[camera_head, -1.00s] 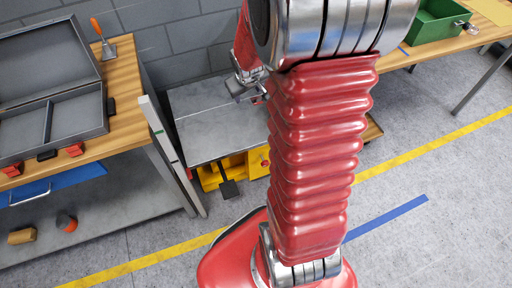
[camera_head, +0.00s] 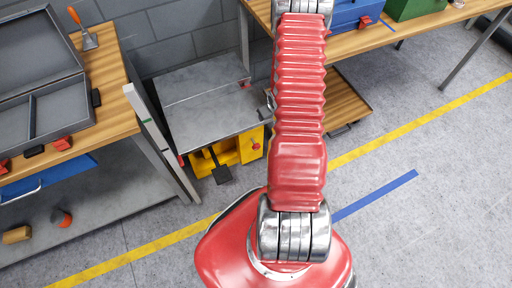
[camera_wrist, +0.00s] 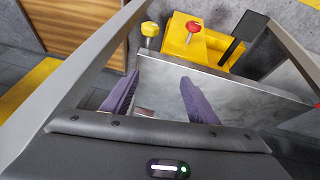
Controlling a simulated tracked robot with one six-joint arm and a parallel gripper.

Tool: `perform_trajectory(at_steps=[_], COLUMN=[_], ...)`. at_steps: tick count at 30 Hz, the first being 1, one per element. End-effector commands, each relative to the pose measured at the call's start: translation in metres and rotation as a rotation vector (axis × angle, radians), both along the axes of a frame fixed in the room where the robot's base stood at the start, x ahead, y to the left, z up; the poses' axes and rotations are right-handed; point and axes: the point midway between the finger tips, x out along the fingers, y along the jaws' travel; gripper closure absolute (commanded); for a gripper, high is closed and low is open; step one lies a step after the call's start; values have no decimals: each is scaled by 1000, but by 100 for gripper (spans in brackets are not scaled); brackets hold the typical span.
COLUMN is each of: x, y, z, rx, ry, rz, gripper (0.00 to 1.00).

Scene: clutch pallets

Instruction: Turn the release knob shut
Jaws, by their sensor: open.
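A red knob (camera_wrist: 193,27) stands on the yellow base (camera_wrist: 183,45) of a lift table, and a yellow knob (camera_wrist: 150,29) is beside it, left of it in the wrist view. In the head view the red knob (camera_head: 255,146) shows at the right end of the yellow base (camera_head: 238,155), left of my arm. I cannot tell by label which knob is the release. My gripper (camera_wrist: 160,100) is open and empty, its purple fingers over the grey tabletop, apart from both knobs. In the head view my arm hides most of it.
The grey lift tabletop (camera_head: 205,105) has a black pedal (camera_head: 221,174) below its front. A workbench (camera_head: 112,75) with a grey open case (camera_head: 62,105) stands left. A low wooden platform (camera_head: 345,105) lies right of my arm. The floor in front is clear.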

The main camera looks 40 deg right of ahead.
Motion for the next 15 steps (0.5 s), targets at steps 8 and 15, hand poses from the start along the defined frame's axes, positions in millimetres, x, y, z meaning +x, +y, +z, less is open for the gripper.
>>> perform_trajectory(at_steps=[8,15], x=[-41,-77], y=[-2,10], z=[-84,-150], rx=[57,109], ry=[-23,-59], rz=[-21,-46], gripper=[47,47])
